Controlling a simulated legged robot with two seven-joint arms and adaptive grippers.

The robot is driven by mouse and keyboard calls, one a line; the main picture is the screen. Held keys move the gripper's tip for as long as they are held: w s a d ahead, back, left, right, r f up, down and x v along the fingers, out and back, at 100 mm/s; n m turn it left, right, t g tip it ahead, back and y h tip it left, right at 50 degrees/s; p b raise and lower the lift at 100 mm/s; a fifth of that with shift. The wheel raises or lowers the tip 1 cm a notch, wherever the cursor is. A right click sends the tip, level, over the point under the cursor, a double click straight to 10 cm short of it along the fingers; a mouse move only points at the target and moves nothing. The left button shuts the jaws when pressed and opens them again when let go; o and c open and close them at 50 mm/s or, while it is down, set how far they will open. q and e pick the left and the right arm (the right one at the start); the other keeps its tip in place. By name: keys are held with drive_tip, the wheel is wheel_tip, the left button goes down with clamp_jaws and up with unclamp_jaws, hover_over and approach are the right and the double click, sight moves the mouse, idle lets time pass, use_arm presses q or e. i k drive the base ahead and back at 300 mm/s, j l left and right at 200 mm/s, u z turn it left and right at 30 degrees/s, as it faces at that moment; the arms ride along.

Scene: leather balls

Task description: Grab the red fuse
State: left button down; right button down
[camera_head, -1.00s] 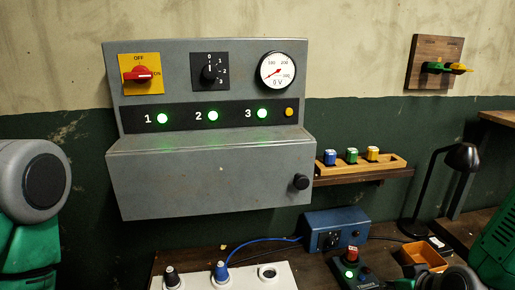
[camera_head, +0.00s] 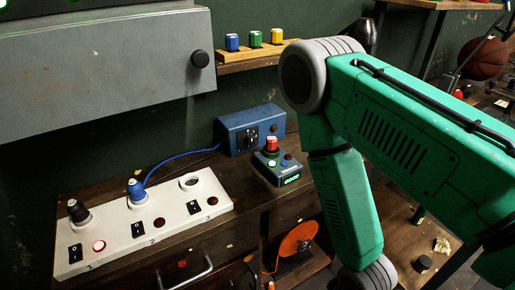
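The red fuse (camera_head: 271,143) stands upright in the top of a small dark tester box (camera_head: 278,169) on the workbench. The tester has a lit green display on its front. A green arm of mine comes in from the right and stands just right of the tester, with its lower link reaching down past the bench's front. Its gripper is out of the picture at the bottom. My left arm and gripper are out of view. Nothing of mine touches the fuse in this view.
A white panel (camera_head: 120,232) with several sockets lies on the workbench at the left, two holding plugs. A blue box (camera_head: 240,131) stands behind the tester, with a blue cable. Blue, green and yellow fuses sit on a wall shelf (camera_head: 229,64). A grey cabinet (camera_head: 100,70) hangs upper left.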

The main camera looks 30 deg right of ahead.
sight(271, 141)
drive_tip(key=k+l+z, duration=0.1)
drive_tip(key=z, duration=0.3)
drive_tip(key=k+l+z, duration=0.1)
drive_tip(key=z, duration=0.35)
drive_tip(key=i+l, duration=0.05)
drive_tip(key=l, duration=0.05)
